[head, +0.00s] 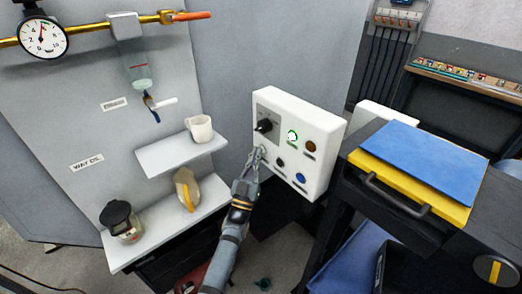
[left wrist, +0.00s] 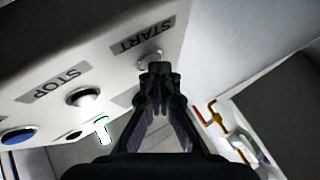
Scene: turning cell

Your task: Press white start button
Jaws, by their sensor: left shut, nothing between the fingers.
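The white control box (head: 322,125) stands in the middle of the head view, its face carrying a black rotary knob, a lit green button (head: 292,135), a brown one, a black one and a blue one (head: 301,178). In the left wrist view the white start button (left wrist: 151,57) sits beside the START label (left wrist: 143,36), partly hidden by my fingertips. My left gripper (head: 257,154) is shut and empty, its tips at the start button, below the knob. I cannot tell whether they touch it. The black stop button (left wrist: 83,97) is beside the STOP label. My right gripper is not in view.
Left of the box, shelves hold a white mug (head: 199,128), an oil can and a black-lidded jar (head: 121,219). A gauge (head: 42,38) and brass pipe are above. Right of the box stands a dark cabinet with a blue mat (head: 420,160) on yellow.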

